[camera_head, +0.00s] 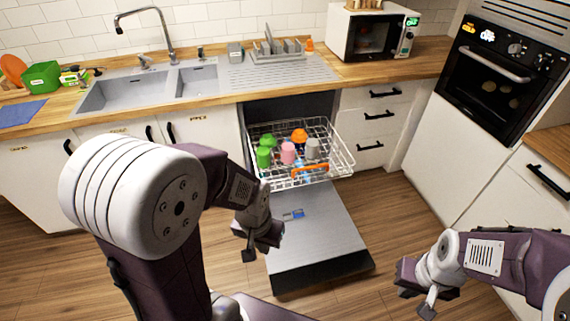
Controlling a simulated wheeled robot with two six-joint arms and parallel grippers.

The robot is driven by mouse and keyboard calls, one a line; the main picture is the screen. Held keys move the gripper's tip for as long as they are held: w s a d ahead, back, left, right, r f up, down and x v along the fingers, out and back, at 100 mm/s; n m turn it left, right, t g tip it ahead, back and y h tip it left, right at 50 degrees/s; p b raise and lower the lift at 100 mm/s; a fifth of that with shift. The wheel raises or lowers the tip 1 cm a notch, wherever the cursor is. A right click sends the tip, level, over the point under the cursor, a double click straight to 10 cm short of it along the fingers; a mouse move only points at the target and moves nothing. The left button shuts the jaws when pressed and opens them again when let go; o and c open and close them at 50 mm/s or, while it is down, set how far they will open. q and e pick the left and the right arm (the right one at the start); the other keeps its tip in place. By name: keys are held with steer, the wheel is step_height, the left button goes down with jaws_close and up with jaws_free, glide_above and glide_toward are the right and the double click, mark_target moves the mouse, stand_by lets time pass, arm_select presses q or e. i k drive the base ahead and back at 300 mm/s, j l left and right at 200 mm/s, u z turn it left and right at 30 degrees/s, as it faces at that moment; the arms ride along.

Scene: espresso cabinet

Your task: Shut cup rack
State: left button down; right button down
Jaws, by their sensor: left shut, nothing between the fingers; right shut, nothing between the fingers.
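The cup rack (338,160) is a white wire basket with an orange handle (311,174) at its front. It is pulled out of the dishwasher, above the lowered grey dishwasher door (320,235). Several cups stand in it, among them a green cup (263,157), a pink cup (288,152), an orange cup (299,136) and a grey cup (312,148). My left gripper (249,250) is shut and empty, in front of the rack and to its left, beside the open door. My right gripper (416,303) is shut and empty, low at the right, apart from the rack.
A counter with a sink (150,88) and a microwave (372,35) runs along the back. White drawers (377,115) stand right of the dishwasher, and an oven (497,75) stands further right. The wooden floor (400,225) between door and oven cabinet is clear.

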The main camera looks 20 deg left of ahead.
mark_target(297, 147)
steer(key=i+l+u, duration=0.25)
steer(key=l+u, duration=0.15)
steer(key=l, duration=0.25)
steer(key=i+l+u, duration=0.2)
steer(key=l+u, duration=0.2)
steer(key=l, duration=0.3)
steer(key=i+l+u, duration=0.1)
steer(key=l+u, duration=0.3)
steer(key=l, duration=0.3)
steer(key=l+u, duration=0.4)
steer(key=l, duration=0.35)
steer(key=k, duration=0.05)
